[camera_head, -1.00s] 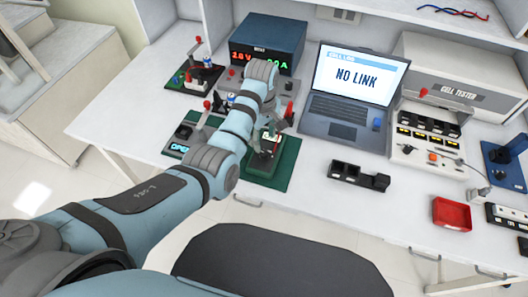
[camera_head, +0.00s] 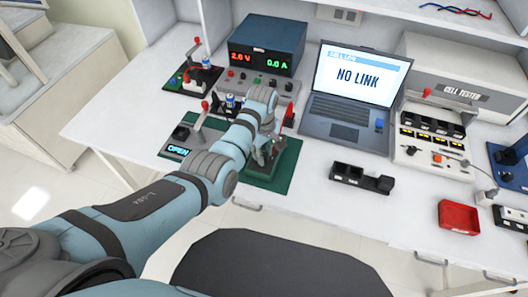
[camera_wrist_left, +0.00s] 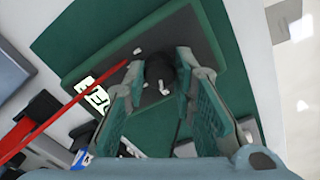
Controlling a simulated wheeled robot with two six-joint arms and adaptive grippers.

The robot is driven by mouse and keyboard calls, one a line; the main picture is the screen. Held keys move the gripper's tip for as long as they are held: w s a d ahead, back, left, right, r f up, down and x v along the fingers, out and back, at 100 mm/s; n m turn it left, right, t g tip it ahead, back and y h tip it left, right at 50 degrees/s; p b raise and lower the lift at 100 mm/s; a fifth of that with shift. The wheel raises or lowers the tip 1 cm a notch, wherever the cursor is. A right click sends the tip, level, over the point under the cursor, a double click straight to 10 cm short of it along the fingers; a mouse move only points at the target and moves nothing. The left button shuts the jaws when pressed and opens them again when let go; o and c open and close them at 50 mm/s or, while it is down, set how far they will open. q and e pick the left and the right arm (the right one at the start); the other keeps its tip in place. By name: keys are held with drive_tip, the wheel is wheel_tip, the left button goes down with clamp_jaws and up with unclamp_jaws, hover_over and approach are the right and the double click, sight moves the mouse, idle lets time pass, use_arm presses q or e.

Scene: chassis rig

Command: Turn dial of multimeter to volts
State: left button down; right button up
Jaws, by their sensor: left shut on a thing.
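The multimeter shows in the left wrist view as a dark-faced green block (camera_wrist_left: 110,55) with white marks around a round black dial (camera_wrist_left: 160,72) and a lit display (camera_wrist_left: 99,97), partly hidden by a finger. My left gripper (camera_wrist_left: 160,66) has its two fingers on either side of the dial and is shut on it. In the head view, my left gripper (camera_head: 266,154) is low over the green mat (camera_head: 286,167), and the arm hides most of the multimeter. I cannot read the dial's setting. My right gripper is not in view.
A power supply (camera_head: 266,47) stands behind, and a laptop (camera_head: 350,90) reading NO LINK stands right of it. A device reading OPEN (camera_head: 178,151) is left of my arm. A red lead (camera_wrist_left: 65,110) crosses the wrist view. A black holder (camera_head: 361,178) and red tray (camera_head: 459,216) lie right.

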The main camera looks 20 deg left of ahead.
use_arm(q)
drive_tip(key=shift+m, duration=0.3)
drive_tip(key=shift+m+p, duration=0.55)
drive_tip(key=shift+m, duration=0.05)
drive_tip(key=shift+m+p, duration=0.45)
drive_tip(key=shift+m, duration=0.65)
drive_tip(key=m, duration=0.4)
drive_tip(key=shift+m+p, duration=0.35)
drive_tip(key=shift+m, duration=0.05)
drive_tip(key=c, duration=1.3)
unclamp_jaws()
